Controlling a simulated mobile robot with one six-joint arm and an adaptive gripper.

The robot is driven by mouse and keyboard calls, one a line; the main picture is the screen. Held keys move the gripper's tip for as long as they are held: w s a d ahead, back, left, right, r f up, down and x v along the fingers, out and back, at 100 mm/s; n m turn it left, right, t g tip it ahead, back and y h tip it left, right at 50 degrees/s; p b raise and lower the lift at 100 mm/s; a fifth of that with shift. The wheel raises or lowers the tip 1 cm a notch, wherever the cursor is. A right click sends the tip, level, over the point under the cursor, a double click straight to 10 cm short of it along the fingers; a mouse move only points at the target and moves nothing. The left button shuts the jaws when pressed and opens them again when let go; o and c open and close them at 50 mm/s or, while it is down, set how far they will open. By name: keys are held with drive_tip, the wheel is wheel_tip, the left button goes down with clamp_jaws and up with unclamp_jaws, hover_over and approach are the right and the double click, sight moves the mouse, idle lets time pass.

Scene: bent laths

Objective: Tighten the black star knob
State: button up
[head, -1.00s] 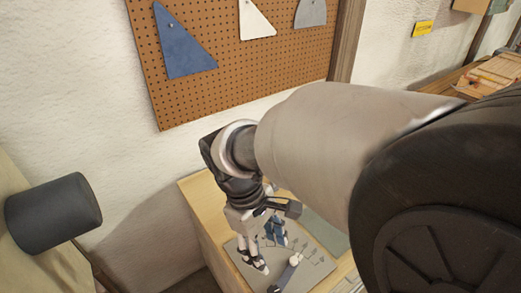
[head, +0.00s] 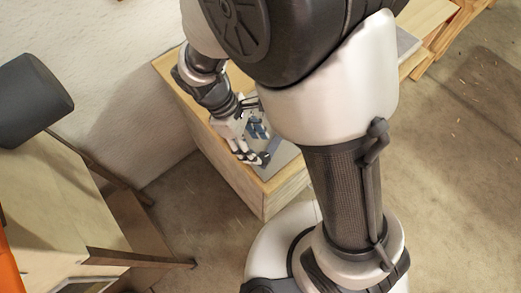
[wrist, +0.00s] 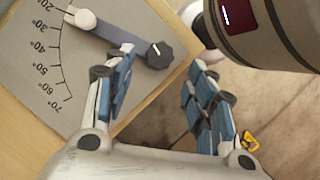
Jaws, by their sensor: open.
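The black star knob (wrist: 159,55) shows in the wrist view at the end of a dark bar (wrist: 112,34). My gripper (wrist: 162,63) is open, with one blue-padded finger on each side of the knob in the picture. I cannot tell whether either finger touches it. In the head view my gripper (head: 256,148) is low over the plate on a wooden bench; the knob is hidden there.
The wooden bench's edge (wrist: 178,78) runs close beside the knob, with open floor beyond. In the head view a dark cylinder (head: 32,98) on a stand is at the left. A small yellow item (wrist: 250,141) lies at the wrist view's lower right.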

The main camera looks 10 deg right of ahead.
sight(263, 157)
drive_tip(key=b+x, duration=0.1)
drive_tip(key=x, duration=0.4)
drive_tip(key=shift+d+f, duration=0.1)
drive_tip(key=shift+c, duration=0.5)
drive_tip(key=c, duration=1)
